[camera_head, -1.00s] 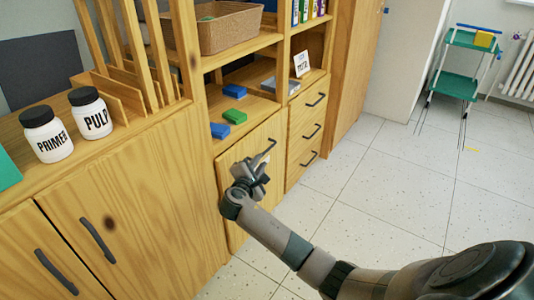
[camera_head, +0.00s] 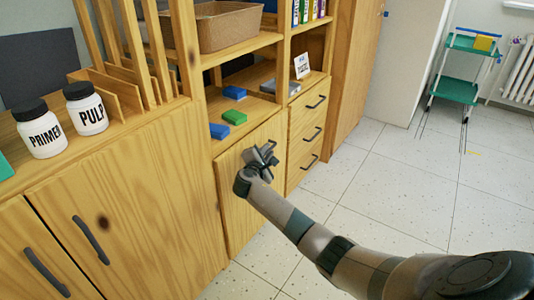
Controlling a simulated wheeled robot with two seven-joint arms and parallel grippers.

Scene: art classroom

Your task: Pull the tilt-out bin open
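The tilt-out bin's wooden front (camera_head: 236,205) is in the middle of the head view, below an open shelf. It looks closed, set upright in the cabinet. Its dark bar handle is near the top edge and is largely hidden behind my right gripper (camera_head: 265,153). The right gripper is at the handle, its fingers overlapping it in the picture. I cannot tell whether the fingers are around the bar or closed on it. My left gripper is not in view.
Drawers (camera_head: 306,128) with dark handles stand right of the bin, and a double-door cabinet (camera_head: 130,210) left of it. Blue and green blocks (camera_head: 234,117) lie on the shelf above. Tiled floor (camera_head: 380,190) to the right is clear up to a green trolley (camera_head: 456,88).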

